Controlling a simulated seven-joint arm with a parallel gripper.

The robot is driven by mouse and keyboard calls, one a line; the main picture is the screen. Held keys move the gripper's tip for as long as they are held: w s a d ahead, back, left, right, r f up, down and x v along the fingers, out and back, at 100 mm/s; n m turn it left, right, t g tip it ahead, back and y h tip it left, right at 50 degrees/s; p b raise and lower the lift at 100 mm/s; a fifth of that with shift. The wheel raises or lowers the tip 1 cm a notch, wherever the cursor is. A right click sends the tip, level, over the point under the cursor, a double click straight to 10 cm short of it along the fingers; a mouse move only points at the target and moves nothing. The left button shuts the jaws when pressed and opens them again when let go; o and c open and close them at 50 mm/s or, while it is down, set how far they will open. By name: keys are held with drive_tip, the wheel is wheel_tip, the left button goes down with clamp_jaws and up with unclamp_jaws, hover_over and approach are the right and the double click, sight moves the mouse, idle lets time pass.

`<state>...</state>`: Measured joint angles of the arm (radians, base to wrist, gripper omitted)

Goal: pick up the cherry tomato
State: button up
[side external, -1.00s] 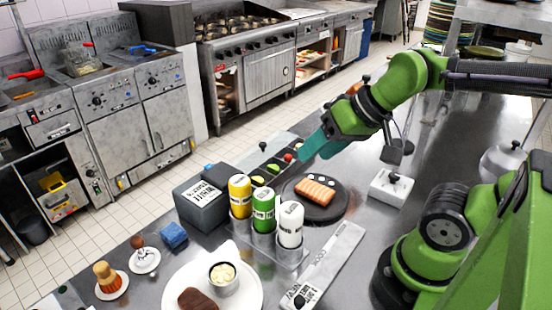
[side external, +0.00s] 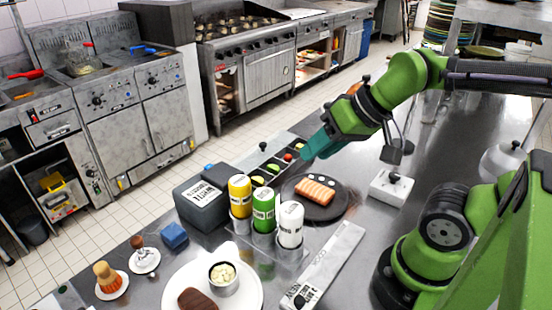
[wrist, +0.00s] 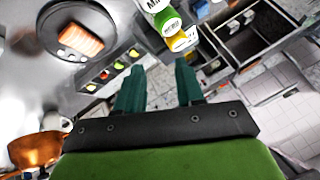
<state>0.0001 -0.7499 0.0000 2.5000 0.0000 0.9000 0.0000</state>
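The cherry tomato (side external: 288,157) is a small red ball in a compartment of the narrow black tray (side external: 248,186), behind the dark round plate. In the wrist view a small red thing (wrist: 104,75), likely the tomato, sits in the tray left of my fingers. My gripper (side external: 306,152), with teal fingers, hangs just right of the tomato in the side view. The wrist view shows the two fingers (wrist: 159,66) apart with nothing between them. The side view does not show the exact gap between gripper and tomato.
Green pieces (side external: 273,168) lie in neighbouring compartments. A dark plate (side external: 328,212) with salmon is in front of the tray. Squeeze bottles (side external: 264,208) and a dark box (side external: 201,204) stand to the left. A copper pan (wrist: 36,150) shows at the wrist view's lower left.

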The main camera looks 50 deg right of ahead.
drive_tip(key=n+g+h, duration=0.2)
drive_tip(key=n+g, duration=0.1)
drive_tip(key=n, duration=0.1)
hover_over(289, 155)
drive_tip(key=s, duration=0.7)
wheel_tip(289, 155, down, 7)
drive_tip(key=x, duration=1.6)
drive_tip(key=shift+w+a+f, duration=0.15)
drive_tip(key=shift+w+f, duration=0.1)
drive_tip(key=shift+w, duration=0.1)
drive_tip(key=c, duration=0.5)
